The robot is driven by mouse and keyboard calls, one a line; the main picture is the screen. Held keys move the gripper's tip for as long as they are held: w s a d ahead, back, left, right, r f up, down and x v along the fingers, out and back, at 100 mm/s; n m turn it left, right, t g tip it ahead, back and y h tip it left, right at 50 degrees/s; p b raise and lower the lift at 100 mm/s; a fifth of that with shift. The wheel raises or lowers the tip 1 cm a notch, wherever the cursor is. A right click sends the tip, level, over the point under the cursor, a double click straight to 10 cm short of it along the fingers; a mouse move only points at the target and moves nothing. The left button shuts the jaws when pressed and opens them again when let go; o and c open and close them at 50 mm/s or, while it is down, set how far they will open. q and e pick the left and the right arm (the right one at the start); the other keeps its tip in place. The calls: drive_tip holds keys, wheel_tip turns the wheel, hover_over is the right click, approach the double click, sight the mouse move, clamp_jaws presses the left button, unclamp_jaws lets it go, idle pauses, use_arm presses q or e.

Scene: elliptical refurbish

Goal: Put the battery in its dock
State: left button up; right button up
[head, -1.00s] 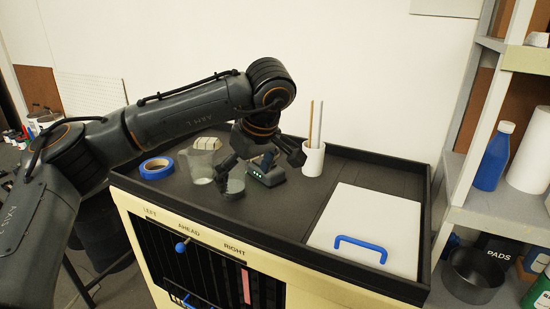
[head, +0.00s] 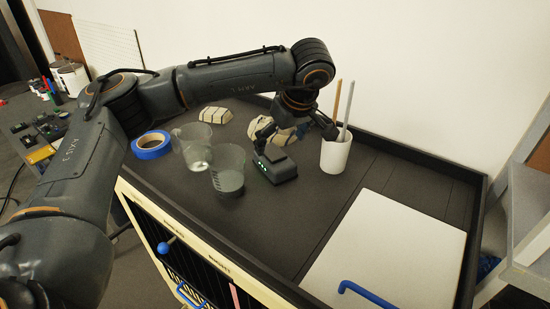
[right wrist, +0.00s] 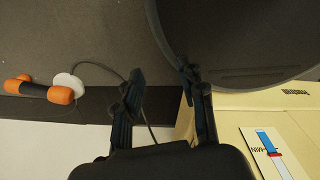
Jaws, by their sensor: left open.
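A dark block with green lights (head: 274,168), which looks like the battery or its dock, sits upright on the cart top in the head view; I cannot tell which. My left gripper (head: 294,131) is open just above and behind it, fingers spread and pointing down.
A clear jug (head: 190,150) and a clear cup (head: 228,172) stand left of the dark block. A white cup with sticks (head: 335,153) stands close right. A white panel (head: 385,255) lies front right.

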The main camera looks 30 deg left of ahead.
sight(275, 154)
use_arm(q)
drive_tip(key=x, duration=0.3)
drive_tip(key=shift+w, duration=0.15)
drive_tip(key=shift+a+f+p, duration=0.1)
drive_tip(key=shift+f+p, duration=0.05)
drive_tip(key=shift+p, duration=0.35)
drive_tip(key=p+x, duration=0.1)
drive_tip(key=x, duration=0.2)
drive_tip(key=shift+a+f+p, duration=0.2)
drive_tip(key=shift+f+p, duration=0.05)
drive_tip(key=shift+p, duration=0.1)
drive_tip(key=shift+w+a+f, duration=0.15)
drive_tip(key=shift+w+f, duration=0.05)
drive_tip(key=shift+f, duration=0.35)
use_arm(e)
drive_tip(key=r, duration=0.1)
drive_tip(key=w+r, duration=0.1)
drive_tip(key=r, duration=0.1)
drive_tip(key=shift+w+d, duration=0.1)
drive_tip(key=shift+w, duration=0.2)
use_arm(q)
drive_tip(key=shift+r, duration=0.1)
drive_tip(key=c, duration=1.4)
